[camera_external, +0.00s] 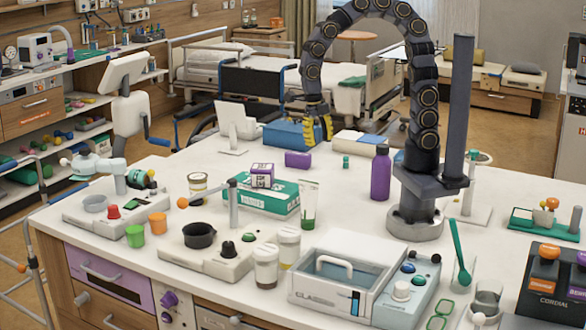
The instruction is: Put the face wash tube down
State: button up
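A white tube with a green lower end (309,205), which looks like the face wash tube, stands upright on the white table (345,205) in the external view. It is just right of a green and white box (266,198). My gripper (320,137), with yellow and black fingers, points down beside a blue box (290,134) near the table's far edge. It is behind and well apart from the tube. The fingers are small and dark, so I cannot tell whether they are open or hold anything.
A purple box (298,159) lies in front of my gripper, and a purple bottle (381,172) stands to its right. Lidded jars (266,267) and a glass-topped case (345,271) are nearer the front. Some bare table lies right of the tube.

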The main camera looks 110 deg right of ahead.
jog(key=s+a+r+m, duration=0.2)
jog(key=s+a+m, duration=0.1)
jog(key=s+m, duration=0.4)
jog(key=s+a+r+m+h, duration=0.1)
jog(key=s+a+r+m, duration=0.2)
jog(key=s+m, duration=0.5)
jog(key=shift+a+r+m, duration=0.25)
jog(key=shift+a+m, duration=0.2)
jog(key=shift+m, duration=2.85)
